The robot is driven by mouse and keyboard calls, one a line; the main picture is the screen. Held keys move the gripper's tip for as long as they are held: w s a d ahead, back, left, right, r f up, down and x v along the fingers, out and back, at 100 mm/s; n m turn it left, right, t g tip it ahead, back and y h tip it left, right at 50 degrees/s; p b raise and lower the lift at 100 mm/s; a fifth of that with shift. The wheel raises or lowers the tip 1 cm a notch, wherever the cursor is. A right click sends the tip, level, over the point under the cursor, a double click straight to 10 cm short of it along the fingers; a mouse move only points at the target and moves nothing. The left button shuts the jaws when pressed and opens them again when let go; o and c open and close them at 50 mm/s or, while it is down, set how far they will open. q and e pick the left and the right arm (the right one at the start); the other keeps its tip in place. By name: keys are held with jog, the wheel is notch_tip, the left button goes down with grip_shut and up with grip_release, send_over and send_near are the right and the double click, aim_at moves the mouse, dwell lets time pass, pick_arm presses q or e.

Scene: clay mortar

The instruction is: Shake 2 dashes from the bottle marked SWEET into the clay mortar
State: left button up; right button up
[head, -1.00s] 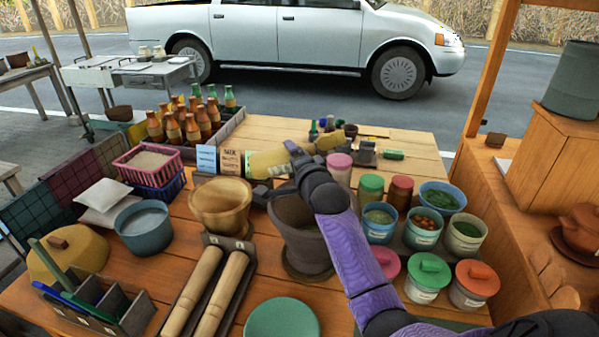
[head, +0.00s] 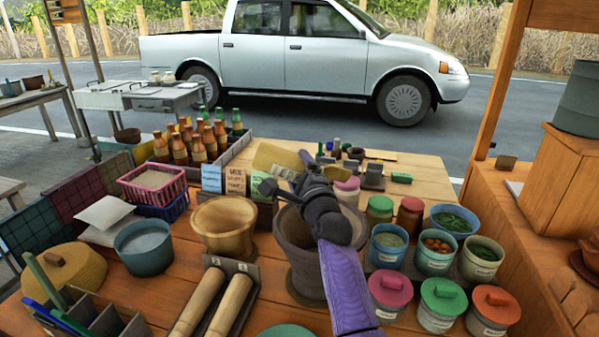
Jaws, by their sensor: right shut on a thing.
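The clay mortar (head: 302,262) is the dark brown vessel on the table, left of the lidded jars. My right forearm and gripper cross over it and hide part of its rim and opening. My right gripper (head: 287,174) is above the mortar's back left side. It is shut on a tan-yellow bottle (head: 274,156), which lies well over from upright, nearly level. The fingers hide part of the bottle. I cannot read its marking, tell which end is its mouth, or see anything coming out. My left gripper is not in view.
A wooden bowl (head: 224,224) stands left of the mortar, with small label cards (head: 235,180) behind it. Jars and tubs, including a pink-lidded jar (head: 390,291), crowd the right. Brown bottles (head: 198,149) fill a crate at the back left. The back right tabletop is partly clear.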

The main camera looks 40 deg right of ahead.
jog(key=shift+r, duration=0.1)
jog(key=shift+p, duration=0.5)
jog(key=n, duration=0.2)
jog(key=f+n+g, duration=0.1)
jog(key=n, duration=0.1)
jog(key=shift+f+y+p, duration=0.3)
jog(key=shift+p, duration=0.05)
jog(key=shift+f+n+g, duration=0.15)
jog(key=shift+n+g, duration=0.25)
jog(key=shift+n, duration=0.3)
jog(key=r+n+p, duration=0.1)
jog(key=n+p, duration=0.1)
jog(key=p, duration=0.2)
jog(key=s+d+r+n+g+p, duration=0.1)
jog(key=p, duration=0.3)
jog(key=shift+d+r+n+g, duration=0.1)
jog(key=shift+r+n+g, duration=0.2)
jog(key=shift+n, duration=0.1)
jog(key=shift+s+d+f+n+g+p, duration=0.15)
jog(key=shift+n+g+p, duration=0.15)
jog(key=shift+p, duration=0.3)
jog(key=shift+f, duration=0.1)
